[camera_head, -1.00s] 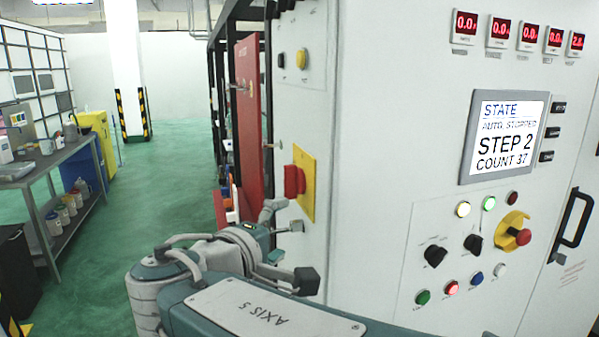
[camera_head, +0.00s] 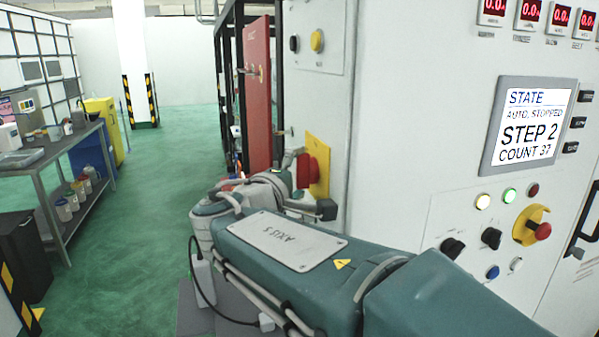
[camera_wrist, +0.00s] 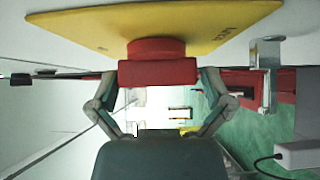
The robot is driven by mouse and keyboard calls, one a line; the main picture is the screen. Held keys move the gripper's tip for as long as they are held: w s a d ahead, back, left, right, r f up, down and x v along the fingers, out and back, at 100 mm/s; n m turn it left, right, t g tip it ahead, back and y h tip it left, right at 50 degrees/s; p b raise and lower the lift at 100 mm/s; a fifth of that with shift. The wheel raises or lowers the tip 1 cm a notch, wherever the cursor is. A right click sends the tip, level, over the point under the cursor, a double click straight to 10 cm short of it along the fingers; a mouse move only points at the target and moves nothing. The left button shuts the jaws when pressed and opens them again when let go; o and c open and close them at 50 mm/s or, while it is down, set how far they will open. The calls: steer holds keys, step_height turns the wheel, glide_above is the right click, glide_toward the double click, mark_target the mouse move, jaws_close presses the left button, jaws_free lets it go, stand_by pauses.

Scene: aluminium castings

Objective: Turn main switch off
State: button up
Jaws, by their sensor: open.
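The main switch is a red block handle (camera_head: 306,171) on a yellow plate (camera_head: 319,163), on the narrow side of the grey cabinet. In the wrist view the red handle (camera_wrist: 158,72) stands out from the yellow plate (camera_wrist: 190,22) at the top centre. My gripper (camera_head: 306,186) is at the switch in the head view, partly hidden by my own arm. In the wrist view my gripper (camera_wrist: 160,84) is open, with one finger on each side of the red handle. Whether either finger touches the handle, I cannot tell.
The cabinet front carries a screen (camera_head: 530,128) reading "AUTO, STOPPED", and a red emergency button (camera_head: 543,231) on yellow. A red door panel (camera_head: 257,95) stands open behind the switch. A metal latch (camera_wrist: 265,70) is close on the wrist view's right.

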steer(key=shift+w+d, duration=0.1)
steer(key=shift+d, duration=0.15)
steer(key=c, duration=0.8)
steer(key=n+g+y, duration=0.1)
steer(key=n+g, duration=0.2)
steer(key=g, duration=0.1)
steer(key=n+g, duration=0.3)
steer(key=g, duration=0.1)
steer(key=shift+a+f+g, duration=0.1)
steer(key=shift+g, duration=0.3)
steer(key=shift+n, duration=0.3)
